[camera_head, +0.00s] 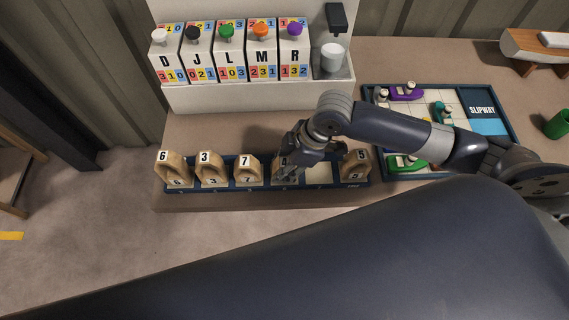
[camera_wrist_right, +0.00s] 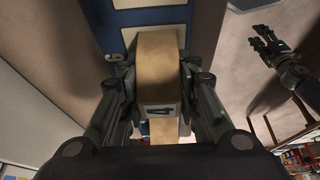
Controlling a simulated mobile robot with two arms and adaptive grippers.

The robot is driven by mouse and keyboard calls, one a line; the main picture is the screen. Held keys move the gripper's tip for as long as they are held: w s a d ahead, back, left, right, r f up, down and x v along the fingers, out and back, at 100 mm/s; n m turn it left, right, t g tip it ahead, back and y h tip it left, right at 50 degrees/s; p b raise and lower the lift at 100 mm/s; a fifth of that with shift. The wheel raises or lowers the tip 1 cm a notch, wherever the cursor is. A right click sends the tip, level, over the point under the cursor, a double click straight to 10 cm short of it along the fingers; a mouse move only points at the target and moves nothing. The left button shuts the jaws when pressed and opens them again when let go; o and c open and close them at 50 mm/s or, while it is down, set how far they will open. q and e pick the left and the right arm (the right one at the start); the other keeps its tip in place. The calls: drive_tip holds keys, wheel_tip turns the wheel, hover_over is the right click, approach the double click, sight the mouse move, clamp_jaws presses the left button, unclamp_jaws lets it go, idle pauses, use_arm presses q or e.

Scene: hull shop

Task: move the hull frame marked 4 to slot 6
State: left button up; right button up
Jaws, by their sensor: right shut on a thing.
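The hull frame marked 4 (camera_head: 284,162) is a wooden arch with a white number tag, at the fourth place from the left of the dark blue rack (camera_head: 228,187). My right gripper (camera_head: 287,168) is shut on it from above and hides part of it. In the right wrist view the frame (camera_wrist_right: 158,68) sits between the fingers. I cannot tell whether its foot touches the rack. The fifth place (camera_head: 319,173) is bare. The frame marked 5 (camera_head: 357,165) stands in the rightmost place. My left gripper (camera_wrist_right: 268,45) shows empty in the wrist view, its fingers apart.
Frames marked 6 (camera_head: 175,168), 3 (camera_head: 210,168) and 7 (camera_head: 246,169) stand to the left in the rack. Behind is a white shelf (camera_head: 240,100) with lettered boxes (camera_head: 231,55). A slipway board (camera_head: 483,98) lies right. A green cup (camera_head: 557,125) stands at far right.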

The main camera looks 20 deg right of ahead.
drive_tip(key=shift+f, duration=0.2)
drive_tip(key=o, duration=1.1)
drive_tip(key=shift+c, duration=0.2)
drive_tip(key=shift+o, duration=0.2)
drive_tip(key=shift+r, duration=0.25)
drive_tip(key=v, duration=1.2)
drive_tip(key=shift+b, duration=0.35)
drive_tip(key=shift+f, duration=0.1)
